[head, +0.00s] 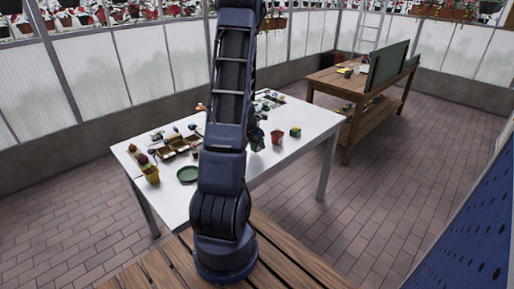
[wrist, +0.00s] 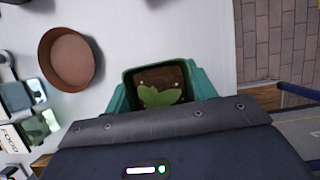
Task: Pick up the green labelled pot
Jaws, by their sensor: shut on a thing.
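The green pot (wrist: 132,78) is square, with brown soil and a green leaf shape inside its rim. It sits between the two teal fingers of my gripper (wrist: 162,98) at the middle of the wrist view. My gripper is shut on the pot's sides. In the head view my gripper (head: 257,143) is low over the right part of the white table (head: 265,168), largely hidden by my arm. I cannot make out the pot there, nor tell whether its base touches the table. Any label on its side is hidden.
A terracotta pot (head: 277,137) stands close to the right of my gripper, with a small green-and-yellow block (head: 295,131) beyond it. A dark green dish (head: 188,174), a yellow pot (head: 152,175) and a brown compartment tray (head: 178,148) lie left. A wooden bench (head: 350,88) stands behind right.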

